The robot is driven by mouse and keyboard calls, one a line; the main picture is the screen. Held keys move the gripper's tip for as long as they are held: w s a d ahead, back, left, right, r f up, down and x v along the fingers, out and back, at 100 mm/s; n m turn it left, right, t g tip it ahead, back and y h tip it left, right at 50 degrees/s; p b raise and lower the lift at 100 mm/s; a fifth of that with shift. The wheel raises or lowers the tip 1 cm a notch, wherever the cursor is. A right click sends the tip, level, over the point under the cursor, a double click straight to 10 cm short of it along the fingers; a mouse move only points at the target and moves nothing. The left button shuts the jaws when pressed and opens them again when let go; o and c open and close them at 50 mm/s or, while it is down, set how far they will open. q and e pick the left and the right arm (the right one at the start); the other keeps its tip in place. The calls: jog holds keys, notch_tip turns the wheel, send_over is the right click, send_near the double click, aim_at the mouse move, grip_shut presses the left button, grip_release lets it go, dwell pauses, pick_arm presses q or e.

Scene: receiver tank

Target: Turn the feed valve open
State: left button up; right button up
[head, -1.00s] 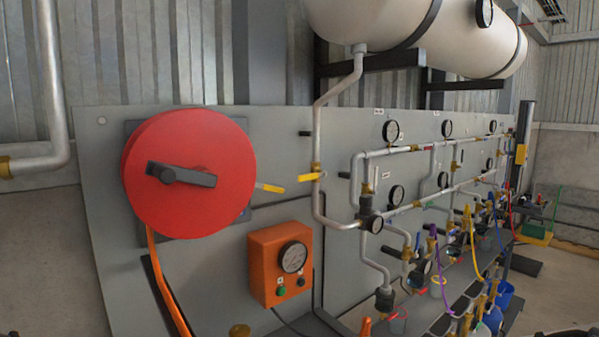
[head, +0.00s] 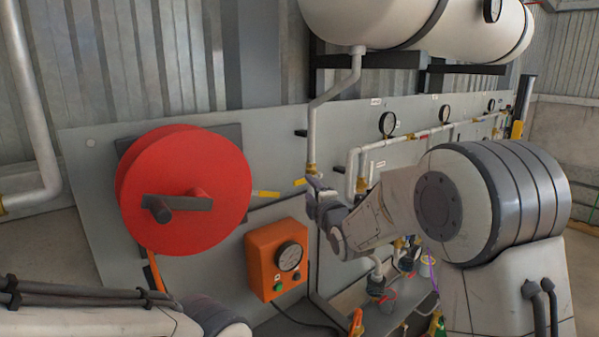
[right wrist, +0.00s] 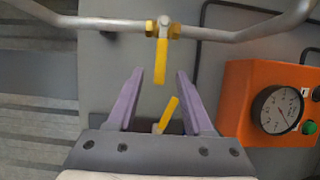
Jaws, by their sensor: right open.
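A yellow lever (head: 300,181) sits on a brass valve on the grey pipe (head: 312,125) that comes down from the white tank. No label naming it the feed valve is readable. In the right wrist view the lever (right wrist: 161,58) stands square across the pipe (right wrist: 225,36). My right gripper (head: 318,190) is beside this valve in the head view, partly hidden by its own arm. In the right wrist view its purple fingers (right wrist: 160,76) are open, with the lever's free end between the tips in the picture. I cannot tell whether they touch. My left gripper is out of view.
A second yellow lever (head: 266,194) is close by, next to the red reel (head: 190,175); it also shows between the finger bases (right wrist: 168,114). An orange gauge box (head: 278,258) is mounted below. Pipes and gauges line the panel to the right.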

aim_at(304, 181)
jog(key=p+x, duration=0.4)
jog(key=x, duration=0.4)
jog(key=shift+w+a, duration=0.1)
jog(key=shift+w, duration=0.1)
jog(key=shift+w+a+p, duration=0.15)
jog(key=shift+w+p, duration=0.2)
jog(key=shift+w, duration=0.2)
grip_shut()
jog(key=shift+f, duration=0.1)
dwell(0.5)
